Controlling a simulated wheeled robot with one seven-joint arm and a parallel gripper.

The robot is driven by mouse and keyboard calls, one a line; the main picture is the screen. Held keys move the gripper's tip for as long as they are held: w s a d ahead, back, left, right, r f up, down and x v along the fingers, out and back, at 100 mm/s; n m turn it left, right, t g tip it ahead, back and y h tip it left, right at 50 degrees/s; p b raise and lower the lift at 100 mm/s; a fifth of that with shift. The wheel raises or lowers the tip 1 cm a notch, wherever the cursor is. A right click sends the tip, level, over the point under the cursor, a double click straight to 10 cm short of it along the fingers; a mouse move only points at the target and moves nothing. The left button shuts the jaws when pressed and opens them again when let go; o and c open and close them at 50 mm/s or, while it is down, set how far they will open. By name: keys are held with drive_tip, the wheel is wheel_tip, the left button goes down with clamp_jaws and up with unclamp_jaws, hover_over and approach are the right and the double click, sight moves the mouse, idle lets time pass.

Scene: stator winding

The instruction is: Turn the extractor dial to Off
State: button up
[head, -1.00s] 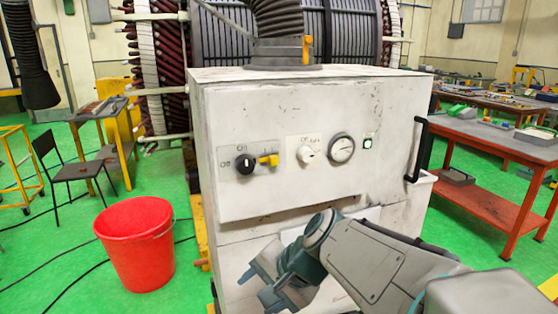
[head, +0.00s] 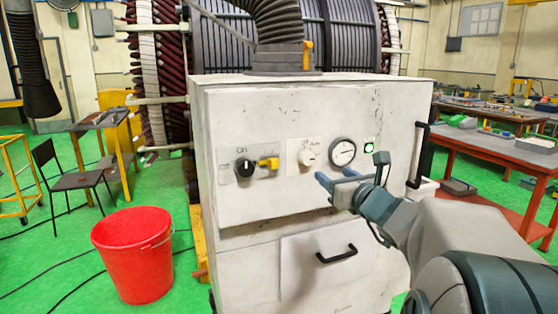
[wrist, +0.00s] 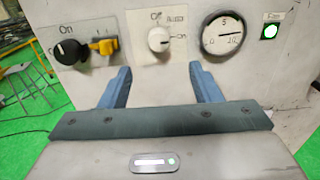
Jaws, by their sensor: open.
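The white cabinet (head: 260,200) carries a white dial (head: 308,157) on a pale label plate, left of a round gauge (head: 342,151). In the wrist view the white dial (wrist: 159,39) has "Off" above it and "On" to its right; a further word at upper right is unclear. I cannot tell its exact setting. A black knob (wrist: 70,51) with "On" above it sits left, beside a yellow lever (wrist: 103,47). My gripper (head: 336,176) is open and empty, just below and in front of the white dial. In the wrist view its blue fingers (wrist: 160,72) straddle the dial's column, apart from it.
A green-lit switch (head: 369,143) is right of the gauge. A black side handle (head: 419,155) sticks out at the cabinet's right edge. A drawer handle (head: 337,255) is below. A red bucket (head: 133,255) stands on the floor at left, and a bench (head: 500,150) at right.

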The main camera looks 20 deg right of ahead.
sight(309, 158)
drive_tip(key=w, duration=0.4)
drive_tip(key=w+p, duration=0.1)
drive_tip(key=w, duration=0.8)
drive_tip(key=shift+a+p, duration=0.3)
drive_tip(key=shift+p, duration=0.1)
drive_tip(key=c, duration=1)
